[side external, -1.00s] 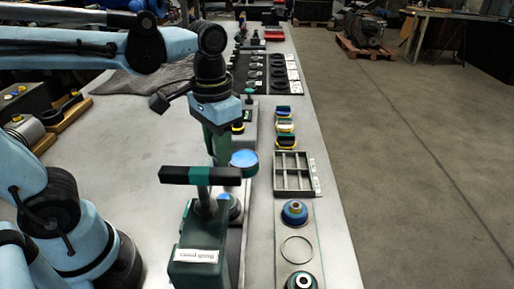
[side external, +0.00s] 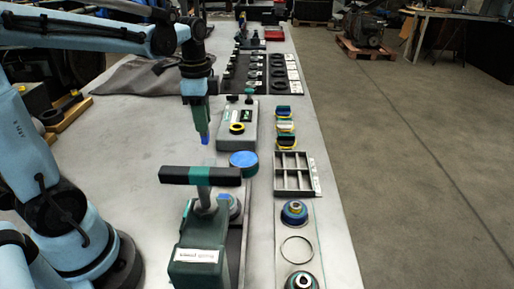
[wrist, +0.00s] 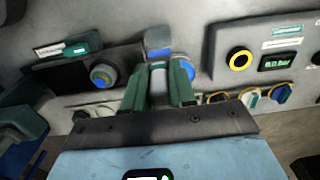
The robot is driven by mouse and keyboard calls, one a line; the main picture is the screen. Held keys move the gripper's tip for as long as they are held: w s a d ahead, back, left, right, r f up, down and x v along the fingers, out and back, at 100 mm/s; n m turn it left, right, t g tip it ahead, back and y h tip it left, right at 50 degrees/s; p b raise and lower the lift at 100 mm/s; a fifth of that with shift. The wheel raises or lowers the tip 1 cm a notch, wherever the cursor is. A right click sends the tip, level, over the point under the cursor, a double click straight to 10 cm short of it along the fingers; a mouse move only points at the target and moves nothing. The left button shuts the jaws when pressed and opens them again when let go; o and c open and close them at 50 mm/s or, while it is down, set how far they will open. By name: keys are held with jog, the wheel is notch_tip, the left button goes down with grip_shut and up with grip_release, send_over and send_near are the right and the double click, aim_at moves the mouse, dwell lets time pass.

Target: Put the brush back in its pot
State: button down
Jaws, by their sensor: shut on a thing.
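My gripper (side external: 202,116) hangs over the bench, pointing down, left of the grey unit. Its two green fingers (wrist: 159,80) are shut on the brush, a slim pale piece (wrist: 158,78) with a blue end (wrist: 158,44). The blue end (side external: 205,140) points down, clear of the bench. A round blue-topped container (side external: 244,159) stands right of and nearer than the brush; it is partly hidden behind the right finger in the wrist view (wrist: 183,67). I cannot tell for certain which thing is the brush's pot.
A green hand press (side external: 200,240) with a black bar handle (side external: 200,175) stands in front. A grey unit (side external: 240,137) with a yellow ring stands behind the blue-topped container. A divided tray (side external: 292,173) lies to the right.

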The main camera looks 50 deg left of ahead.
aim_at(205, 138)
jog(key=shift+f, duration=2.9)
jog(key=shift+f, duration=2.25)
jog(key=c, duration=0.6)
grip_release()
jog(key=shift+r, duration=3.5)
